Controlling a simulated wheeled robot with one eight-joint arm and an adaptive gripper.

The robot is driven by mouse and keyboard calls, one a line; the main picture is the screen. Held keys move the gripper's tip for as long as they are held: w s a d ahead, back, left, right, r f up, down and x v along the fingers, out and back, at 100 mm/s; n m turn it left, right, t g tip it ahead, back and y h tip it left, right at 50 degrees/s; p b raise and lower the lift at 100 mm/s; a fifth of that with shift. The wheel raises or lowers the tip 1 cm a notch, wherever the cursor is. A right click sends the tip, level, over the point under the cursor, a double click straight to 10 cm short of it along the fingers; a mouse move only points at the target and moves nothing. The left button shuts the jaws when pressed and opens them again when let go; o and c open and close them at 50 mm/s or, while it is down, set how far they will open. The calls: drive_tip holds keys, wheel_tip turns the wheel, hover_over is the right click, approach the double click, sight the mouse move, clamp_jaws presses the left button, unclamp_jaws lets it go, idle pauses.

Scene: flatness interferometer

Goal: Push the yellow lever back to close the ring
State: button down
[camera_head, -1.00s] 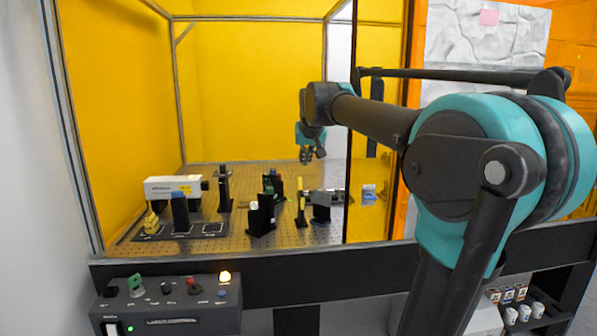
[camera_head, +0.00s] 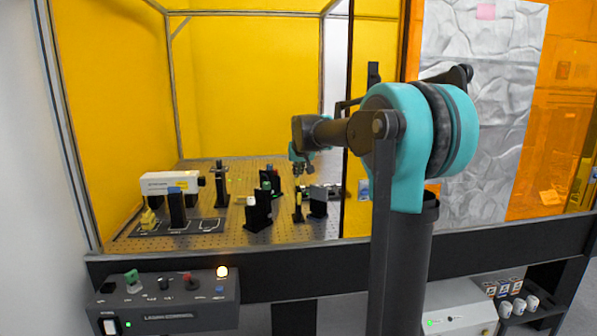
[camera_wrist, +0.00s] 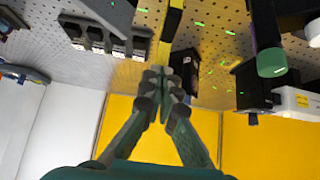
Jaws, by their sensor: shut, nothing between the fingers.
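The yellow lever (camera_head: 298,197) stands upright on the perforated optical table, among black mounts. In the wrist view, the yellow lever (camera_wrist: 168,32) is a yellow bar with a black band, running from the top edge to near my fingertips. My gripper (camera_head: 303,170) is just above the lever in the head view. In the wrist view, my gripper (camera_wrist: 165,75) is shut and empty, its tips close to the lever's end. I cannot tell whether they touch. I cannot make out the ring or its opening.
Black mounts (camera_head: 258,212) and (camera_head: 318,208) stand close on both sides of the lever. A white laser box (camera_head: 168,183) is at the left. Yellow enclosure panels (camera_head: 250,85) surround the table. A control box (camera_head: 165,303) stands in front.

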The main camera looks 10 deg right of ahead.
idle(0.3)
drive_tip(key=shift+w+g, duration=0.6)
drive_tip(key=shift+w, duration=0.1)
drive_tip(key=shift+w+f, duration=0.2)
drive_tip(key=shift+w, duration=0.3)
drive_tip(key=shift+s, duration=0.1)
